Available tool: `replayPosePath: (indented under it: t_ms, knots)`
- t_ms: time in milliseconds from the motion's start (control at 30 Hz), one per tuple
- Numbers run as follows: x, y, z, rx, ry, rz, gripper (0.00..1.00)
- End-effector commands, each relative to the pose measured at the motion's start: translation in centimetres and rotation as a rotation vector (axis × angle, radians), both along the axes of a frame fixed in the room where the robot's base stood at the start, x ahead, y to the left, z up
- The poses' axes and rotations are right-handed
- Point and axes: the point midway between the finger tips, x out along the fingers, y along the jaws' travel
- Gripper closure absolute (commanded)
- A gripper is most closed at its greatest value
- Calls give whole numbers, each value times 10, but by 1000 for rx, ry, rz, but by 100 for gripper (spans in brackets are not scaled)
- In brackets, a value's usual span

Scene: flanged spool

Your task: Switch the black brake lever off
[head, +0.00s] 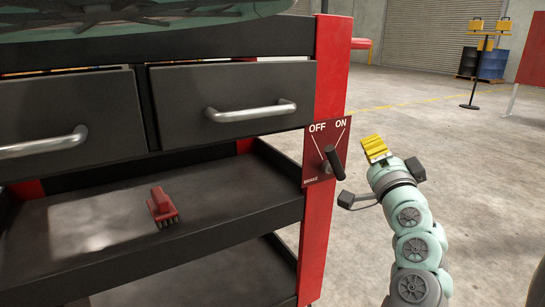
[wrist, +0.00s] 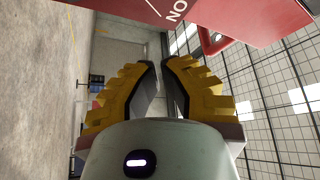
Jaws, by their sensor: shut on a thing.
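The black brake lever (head: 336,163) sticks out from a dark red plate (head: 312,174) on the cart's red corner post. The plate reads OFF at upper left and ON at upper right, with a line to each. I cannot tell surely which line the lever follows. My gripper (head: 373,147), with yellow fingers, is just right of the plate and lever, with a visible gap from the lever in the head view. In the wrist view its fingertips (wrist: 161,64) are close together, with a narrow gap and nothing visible between them. The lever is not seen there; part of the lettered plate (wrist: 200,12) is.
The dark cart has two drawers (head: 232,92) with metal handles. A red brush-like object (head: 162,206) lies on its shelf. A red bar (head: 361,43) sticks out behind the post.

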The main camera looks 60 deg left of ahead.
Motion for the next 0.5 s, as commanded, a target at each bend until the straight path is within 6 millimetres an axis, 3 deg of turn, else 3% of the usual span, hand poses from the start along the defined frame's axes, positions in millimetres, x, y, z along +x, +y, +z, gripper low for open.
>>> replayPosePath:
  t_ms: [500]
  knots:
    - [-34, -58, -19, -2, 2, -4, 100]
